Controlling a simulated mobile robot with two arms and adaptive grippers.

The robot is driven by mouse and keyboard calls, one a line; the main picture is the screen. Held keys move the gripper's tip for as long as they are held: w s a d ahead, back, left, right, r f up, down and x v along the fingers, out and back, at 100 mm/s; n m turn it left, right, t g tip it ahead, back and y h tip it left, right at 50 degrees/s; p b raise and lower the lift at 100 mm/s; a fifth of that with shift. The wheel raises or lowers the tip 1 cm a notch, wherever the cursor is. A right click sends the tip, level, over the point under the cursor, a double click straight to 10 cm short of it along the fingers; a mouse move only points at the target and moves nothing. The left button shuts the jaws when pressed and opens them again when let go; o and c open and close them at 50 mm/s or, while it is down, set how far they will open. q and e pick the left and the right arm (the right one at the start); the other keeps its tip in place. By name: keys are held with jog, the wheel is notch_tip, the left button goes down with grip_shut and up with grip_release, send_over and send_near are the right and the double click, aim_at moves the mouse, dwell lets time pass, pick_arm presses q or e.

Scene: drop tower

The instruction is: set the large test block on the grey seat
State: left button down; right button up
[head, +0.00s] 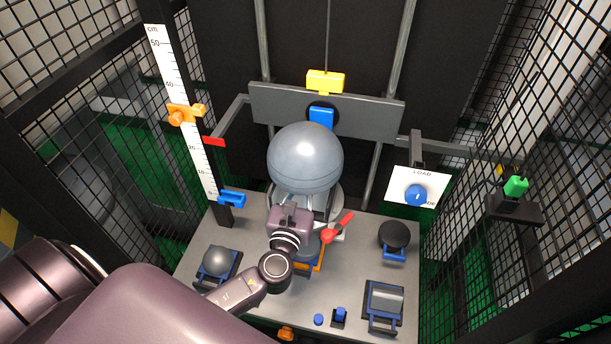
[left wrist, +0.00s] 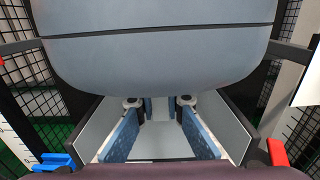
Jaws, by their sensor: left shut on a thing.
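My left gripper (head: 290,218) is at the middle of the bench, just below and in front of a big grey dome. My right gripper is not in view.
The grey dome (head: 305,158) hangs close above my gripper. A red lever (head: 338,228) is close on the right. A grey ball (head: 217,260) stands left, a black round piece (head: 394,236) right, a framed grey slab (head: 384,300) front right. Mesh walls enclose the bench.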

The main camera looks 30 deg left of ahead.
pick_arm(q)
jog(key=shift+r, duration=0.2)
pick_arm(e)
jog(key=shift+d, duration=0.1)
pick_arm(q)
jog(key=c, duration=2)
grip_release()
jog(key=shift+o, duration=0.3)
jog(key=shift+s+f, duration=0.2)
jog(key=shift+f, duration=0.2)
jog(key=v, duration=1.1)
jog(key=shift+s+d+r, duration=0.2)
jog(key=shift+s+r, duration=0.05)
jog(key=shift+s, duration=0.1)
